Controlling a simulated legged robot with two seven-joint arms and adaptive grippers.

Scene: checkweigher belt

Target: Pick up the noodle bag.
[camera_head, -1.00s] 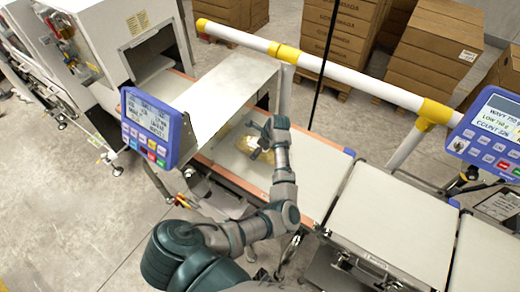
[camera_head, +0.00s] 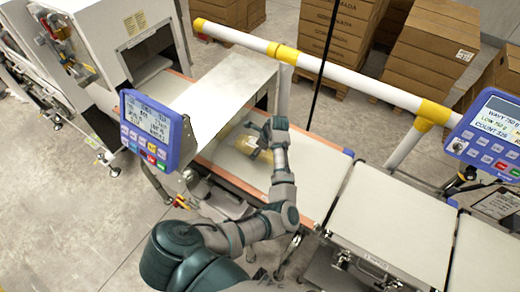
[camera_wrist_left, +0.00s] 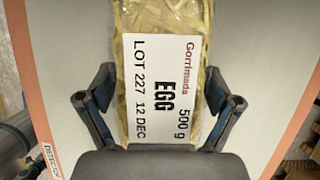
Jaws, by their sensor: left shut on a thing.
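The noodle bag (camera_head: 245,144) is a clear pack of yellow noodles at the belt in the head view. In the left wrist view the noodle bag (camera_wrist_left: 163,75) shows a white label reading "EGG 500 g". My left gripper (camera_head: 259,139) is over the bag's right part and hides some of it. In the wrist view my left gripper (camera_wrist_left: 163,108) has one finger against each long side of the bag, shut on it. The bag's near end is hidden by the gripper body. I cannot tell whether it is clear of the belt. My right gripper is not in view.
The pale belt (camera_head: 315,175) continues right to another section (camera_head: 395,215). A metal cover (camera_head: 225,92) and a blue display (camera_head: 158,130) stand at the left. A white rail with yellow joints (camera_head: 350,75) runs behind. Another blue display (camera_head: 490,130) is at the right.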

